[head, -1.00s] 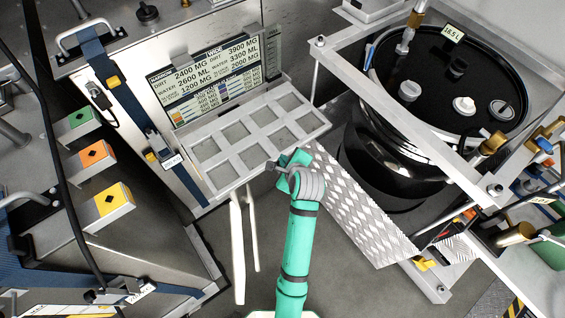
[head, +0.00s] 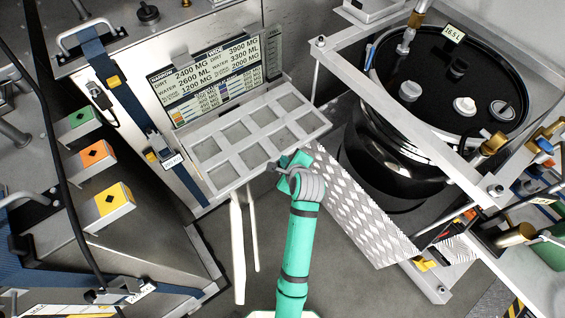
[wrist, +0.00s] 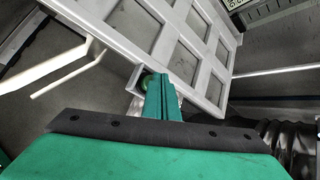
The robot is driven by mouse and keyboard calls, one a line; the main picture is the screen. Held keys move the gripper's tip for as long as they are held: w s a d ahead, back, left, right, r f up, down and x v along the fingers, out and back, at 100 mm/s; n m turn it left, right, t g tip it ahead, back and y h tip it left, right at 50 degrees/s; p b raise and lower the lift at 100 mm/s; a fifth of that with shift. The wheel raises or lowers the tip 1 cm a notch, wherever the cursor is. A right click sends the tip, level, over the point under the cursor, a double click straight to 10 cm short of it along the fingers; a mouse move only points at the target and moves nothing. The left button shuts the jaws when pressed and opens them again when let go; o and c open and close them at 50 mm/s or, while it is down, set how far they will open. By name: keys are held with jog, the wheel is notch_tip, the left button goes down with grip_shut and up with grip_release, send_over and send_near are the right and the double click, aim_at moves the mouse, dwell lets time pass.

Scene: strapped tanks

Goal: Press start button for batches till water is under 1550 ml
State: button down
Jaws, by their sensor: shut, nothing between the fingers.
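My gripper (wrist: 160,88) is shut and empty, with its green fingers together. It points at a small grey bracket at the edge of the white tray frame. In the head view my green arm reaches the tray's lower right edge, and the fingertips are not clear there. A panel (head: 205,80) behind the tray shows water figures of 2600 ML and 3300 ML.
The white tray frame (head: 243,166) has several square openings. A black drum (head: 440,85) with a small volume tag stands at right. Green (head: 79,125), orange (head: 97,153) and yellow (head: 115,200) blocks with black diamonds sit at left. A textured metal plate (head: 350,205) lies right of my arm.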

jog(key=shift+f, duration=0.5)
dwell(0.7)
jog(key=shift+r, duration=0.95)
jog(key=shift+r, duration=0.1)
jog(key=shift+r, duration=2.4)
